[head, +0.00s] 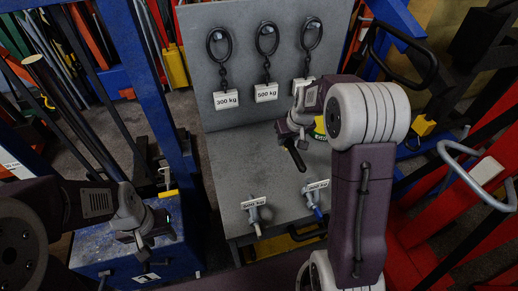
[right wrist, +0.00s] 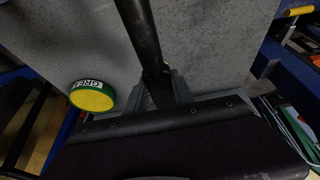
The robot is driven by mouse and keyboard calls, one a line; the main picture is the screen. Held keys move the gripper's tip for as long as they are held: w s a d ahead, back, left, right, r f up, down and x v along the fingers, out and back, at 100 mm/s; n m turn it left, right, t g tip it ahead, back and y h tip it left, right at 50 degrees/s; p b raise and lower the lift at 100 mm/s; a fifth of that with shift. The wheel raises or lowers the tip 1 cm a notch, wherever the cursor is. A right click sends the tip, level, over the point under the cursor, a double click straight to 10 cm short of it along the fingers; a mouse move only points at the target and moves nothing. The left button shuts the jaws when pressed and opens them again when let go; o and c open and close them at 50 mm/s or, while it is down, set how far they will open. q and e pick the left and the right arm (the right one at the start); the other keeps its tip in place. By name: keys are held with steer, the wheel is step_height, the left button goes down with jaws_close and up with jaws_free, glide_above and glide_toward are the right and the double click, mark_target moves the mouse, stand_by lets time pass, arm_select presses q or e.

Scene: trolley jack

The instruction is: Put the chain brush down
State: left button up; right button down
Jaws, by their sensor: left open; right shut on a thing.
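The chain brush (head: 297,160) is a dark rod-like thing in the head view, held tilted over the grey bench top (head: 232,165). My right gripper (head: 288,136) is shut on it. In the right wrist view the brush (right wrist: 143,35) runs as a black bar from the top edge down to the jaws (right wrist: 160,88). Its bristles cannot be made out, and I cannot tell whether it touches the bench. My left gripper (head: 143,243) is open and empty at the lower left, over a blue cabinet (head: 180,262).
A green and yellow grease tin (right wrist: 92,96) stands on the bench beside the right gripper. Two labelled shackles (head: 254,214) (head: 314,199) lie near the front edge. Chain rings (head: 267,40) with weight tags hang on the back panel. Bare bench lies left of the brush.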

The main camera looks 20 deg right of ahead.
steer(key=p, duration=0.2)
glide_toward(258, 149)
steer(key=shift+w+d+f, duration=0.1)
steer(key=shift+w+f, duration=0.15)
steer(key=shift+w, duration=0.25)
steer(key=shift+w+d+f, duration=0.1)
steer(key=shift+w+f, duration=0.15)
steer(key=shift+w, duration=0.2)
steer(key=shift+w+a+f, duration=0.2)
steer(key=shift+a, duration=0.1)
step_height(258, 149, down, 4)
steer(key=shift+r, duration=0.25)
steer(key=shift+f, duration=0.3)
steer(key=shift+f, duration=0.15)
steer(key=c, duration=1.1)
jaws_free()
